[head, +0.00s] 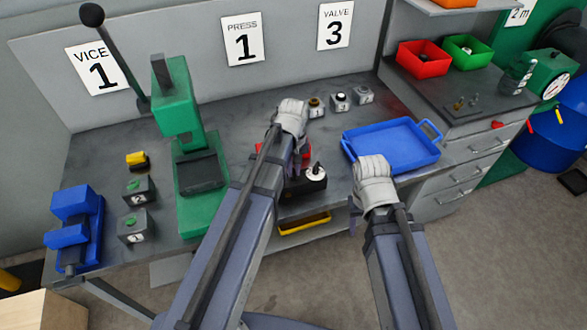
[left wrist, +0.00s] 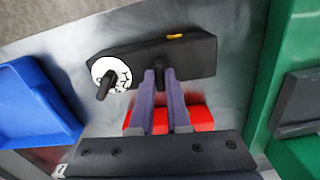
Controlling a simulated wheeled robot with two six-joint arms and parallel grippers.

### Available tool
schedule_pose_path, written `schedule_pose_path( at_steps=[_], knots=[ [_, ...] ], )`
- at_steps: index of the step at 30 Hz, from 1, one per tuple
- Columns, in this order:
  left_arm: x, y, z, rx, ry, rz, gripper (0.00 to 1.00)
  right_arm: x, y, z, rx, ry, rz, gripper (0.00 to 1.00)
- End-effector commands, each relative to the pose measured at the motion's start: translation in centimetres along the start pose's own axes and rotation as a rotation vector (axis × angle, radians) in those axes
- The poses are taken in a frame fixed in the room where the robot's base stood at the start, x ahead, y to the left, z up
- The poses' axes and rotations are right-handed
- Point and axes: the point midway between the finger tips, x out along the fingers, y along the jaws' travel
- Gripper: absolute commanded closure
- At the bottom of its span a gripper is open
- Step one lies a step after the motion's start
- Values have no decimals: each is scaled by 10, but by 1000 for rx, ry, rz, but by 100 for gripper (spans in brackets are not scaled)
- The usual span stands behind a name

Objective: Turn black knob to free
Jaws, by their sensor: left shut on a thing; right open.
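A black box-shaped device (head: 303,190) stands on the bench near its front edge; it also shows in the left wrist view (left wrist: 195,56). My left gripper (left wrist: 161,74) is over it, its fingers shut on a short black knob (left wrist: 160,70). In the head view my left arm and hand hide most of this grip. Beside it on the device is a white round dial (left wrist: 110,73) with a black lever (left wrist: 106,86); its markings are too small to read. My right gripper (head: 354,214) is open and empty, in front of the blue tray (head: 408,160).
A red thing (left wrist: 199,118) lies next to the device, partly hidden by my left fingers. A green press (head: 183,95) and a blue vice (head: 73,230) stand left. A yellow tray (head: 305,222) is below the device.

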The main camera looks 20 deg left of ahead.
Motion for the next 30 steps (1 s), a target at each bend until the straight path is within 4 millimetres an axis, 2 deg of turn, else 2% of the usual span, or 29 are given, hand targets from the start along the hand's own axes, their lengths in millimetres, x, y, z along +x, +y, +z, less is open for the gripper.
schedule_pose_path(
  at_steps=[9, 24, 25, 30],
  knots=[
    [0, 0, 0, -94, 0, 0, 100, 0, 0, 0, 0, 0, 0, 50],
    [0, 0, 0, -109, 0, 0, 100, 0, 0, 0, 0, 0, 0, 50],
    [0, 0, 0, -109, 0, 0, 84, 0, 0, 0, 0, 0, 0, 50],
    [0, 0, 0, -108, 0, 0, 65, 0, 0, 0, 0, 0, 0, 50]
  ],
)
